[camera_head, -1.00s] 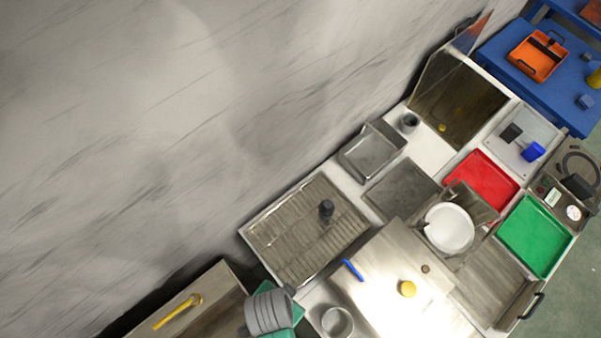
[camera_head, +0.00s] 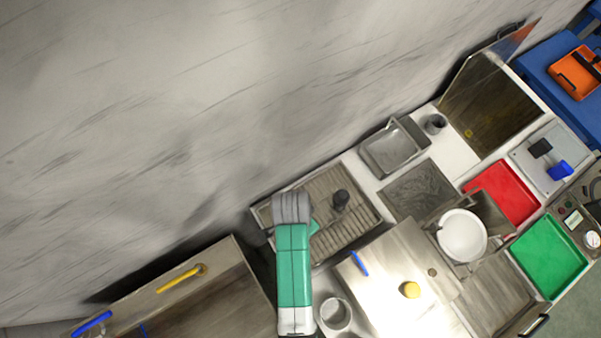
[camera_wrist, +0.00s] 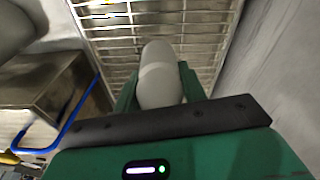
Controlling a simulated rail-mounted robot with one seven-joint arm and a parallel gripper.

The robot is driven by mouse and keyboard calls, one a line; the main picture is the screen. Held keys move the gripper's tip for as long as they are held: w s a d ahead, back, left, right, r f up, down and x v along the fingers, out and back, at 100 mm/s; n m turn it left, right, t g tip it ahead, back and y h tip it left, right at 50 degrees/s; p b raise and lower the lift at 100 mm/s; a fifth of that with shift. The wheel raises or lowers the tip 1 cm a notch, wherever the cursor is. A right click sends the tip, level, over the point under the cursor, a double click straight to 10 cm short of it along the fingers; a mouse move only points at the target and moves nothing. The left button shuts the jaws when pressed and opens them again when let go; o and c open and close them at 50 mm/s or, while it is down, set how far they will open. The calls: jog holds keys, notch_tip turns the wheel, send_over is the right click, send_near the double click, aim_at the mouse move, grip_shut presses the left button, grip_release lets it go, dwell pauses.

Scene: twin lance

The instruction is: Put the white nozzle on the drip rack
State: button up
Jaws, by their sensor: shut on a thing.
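The white nozzle (camera_wrist: 160,72) shows as a pale rounded body in the wrist view. My gripper (camera_wrist: 159,88) is shut on it, with green fingers on both sides. The drip rack (camera_wrist: 208,22) is the wire grid beyond the nozzle in the wrist view. In the head view the drip rack (camera_head: 352,226) is a metal tray with a grid, and my green and grey arm reaches over its left part. The nozzle is hidden there behind my arm. I cannot tell whether the nozzle touches the rack.
A dark upright fitting (camera_head: 341,198) stands on the rack, right of my arm. A round metal pot (camera_head: 335,314) is near the rack's front. A blue handle (camera_head: 358,263) lies to the right. The wall (camera_head: 150,130) runs close behind the rack. A metal box (camera_wrist: 42,88) is left in the wrist view.

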jog(key=shift+f, duration=1.65)
jog(key=shift+f, duration=0.1)
jog(key=o, duration=1.1)
jog(key=shift+c, duration=0.2)
jog(key=r, duration=0.4)
jog(key=r+p, duration=0.1)
jog(key=r, duration=0.3)
jog(key=s+a+r, duration=0.1)
jog(key=r, duration=0.3)
